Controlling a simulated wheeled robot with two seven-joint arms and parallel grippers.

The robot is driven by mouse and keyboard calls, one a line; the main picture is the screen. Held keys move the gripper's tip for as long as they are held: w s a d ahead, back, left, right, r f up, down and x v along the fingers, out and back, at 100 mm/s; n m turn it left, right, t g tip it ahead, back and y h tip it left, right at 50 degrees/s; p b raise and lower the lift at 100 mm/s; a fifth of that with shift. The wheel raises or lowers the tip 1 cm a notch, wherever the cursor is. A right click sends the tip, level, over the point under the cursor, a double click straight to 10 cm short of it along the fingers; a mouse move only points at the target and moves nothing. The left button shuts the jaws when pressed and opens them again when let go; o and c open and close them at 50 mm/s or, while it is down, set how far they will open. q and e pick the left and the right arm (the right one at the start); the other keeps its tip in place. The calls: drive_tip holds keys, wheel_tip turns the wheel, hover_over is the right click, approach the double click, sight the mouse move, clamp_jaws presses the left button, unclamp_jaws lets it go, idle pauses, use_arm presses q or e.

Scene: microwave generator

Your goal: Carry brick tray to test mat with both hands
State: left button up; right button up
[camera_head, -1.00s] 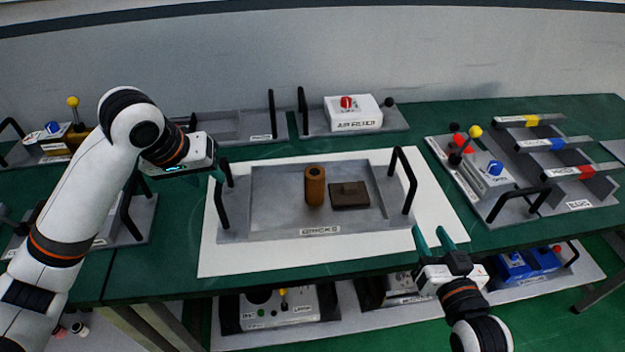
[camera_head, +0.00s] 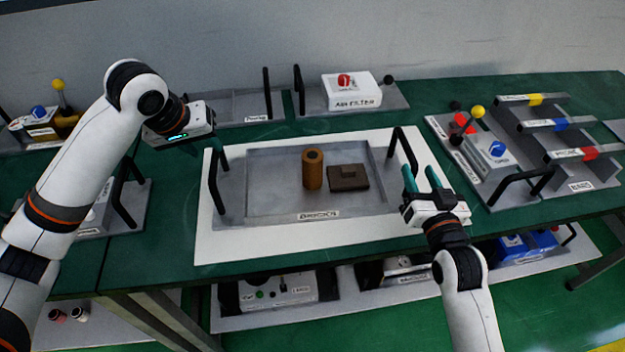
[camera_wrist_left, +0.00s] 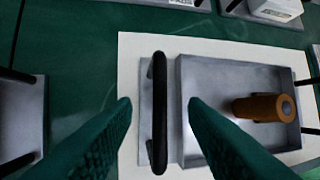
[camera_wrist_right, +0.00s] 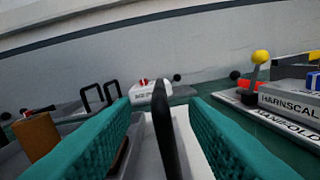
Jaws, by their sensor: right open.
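The grey brick tray (camera_head: 285,214) lies flat on a white mat (camera_head: 240,247) on the green table. It holds an upright brown cylinder (camera_head: 312,172) and a dark brown block (camera_head: 348,178). My left gripper (camera_head: 217,158) is open at the black left handle (camera_head: 214,190); the left wrist view shows this handle (camera_wrist_left: 158,110) between the fingers with gaps on both sides. My right gripper (camera_head: 421,180) is open beside the black right handle (camera_head: 396,150); in the right wrist view the handle (camera_wrist_right: 163,125) stands between the spread teal fingers.
A tray with levers and coloured bars (camera_head: 560,155) stands at the right. An air filter box (camera_head: 350,92) on a tray and another handled tray (camera_head: 235,107) stand behind. More trays sit at the left and on a shelf (camera_head: 330,315) below.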

sight(214, 154)
use_arm(q)
drive_tip(key=x, duration=0.6)
use_arm(e)
drive_tip(key=w, duration=0.6)
drive_tip(key=shift+a, duration=0.35)
use_arm(q)
clamp_jaws()
use_arm(e)
clamp_jaws()
